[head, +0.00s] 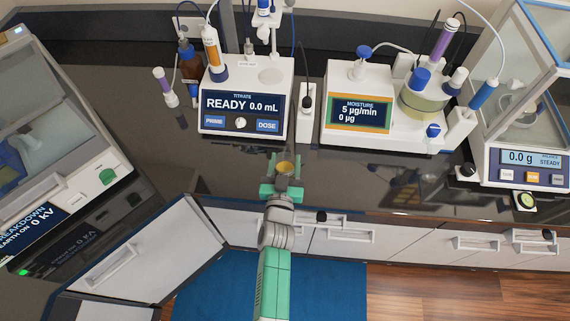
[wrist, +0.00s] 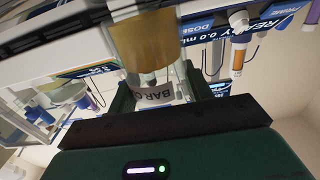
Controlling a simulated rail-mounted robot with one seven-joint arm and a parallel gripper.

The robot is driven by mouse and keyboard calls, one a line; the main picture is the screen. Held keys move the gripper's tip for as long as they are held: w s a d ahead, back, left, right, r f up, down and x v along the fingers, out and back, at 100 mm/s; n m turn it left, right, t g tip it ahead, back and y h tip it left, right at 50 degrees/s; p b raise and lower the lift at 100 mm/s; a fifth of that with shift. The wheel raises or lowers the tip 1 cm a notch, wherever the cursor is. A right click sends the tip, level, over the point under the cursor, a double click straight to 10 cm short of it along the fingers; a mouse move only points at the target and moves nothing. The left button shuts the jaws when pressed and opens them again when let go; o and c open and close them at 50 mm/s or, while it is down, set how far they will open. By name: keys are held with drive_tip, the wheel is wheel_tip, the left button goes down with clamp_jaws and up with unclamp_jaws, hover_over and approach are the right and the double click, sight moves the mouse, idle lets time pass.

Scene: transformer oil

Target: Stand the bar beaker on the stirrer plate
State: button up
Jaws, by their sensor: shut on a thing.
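The bar beaker (head: 285,168) is a small clear beaker with yellow-amber liquid. My gripper (head: 283,182) is shut on it, in front of the titrator near the counter's front edge. In the wrist view the beaker (wrist: 147,42) is between the fingers of my gripper (wrist: 160,92), and its label (wrist: 158,97) shows "BAR" and part of another letter. A pale round plate (head: 271,76), which looks like the stirrer plate, is on top of the white titrator, right of its syringe. It is bare and lies beyond the beaker.
The titrator (head: 246,100) reads READY 0.0 mL. A syringe (head: 211,45) and a raised white head (head: 263,18) stand by the plate. The moisture unit (head: 372,105) and balance (head: 525,155) are to the right, the breakdown tester (head: 60,145) to the left.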

sight(285, 158)
drive_tip(key=r, duration=0.1)
drive_tip(key=r+p, duration=0.2)
drive_tip(key=shift+s+r, duration=0.3)
drive_tip(key=shift+r, duration=0.05)
drive_tip(key=s+p, duration=0.9)
drive_tip(key=s, duration=0.6)
drive_tip(key=shift+s+d+r+p, duration=0.2)
drive_tip(key=shift+d+r+p, duration=0.15)
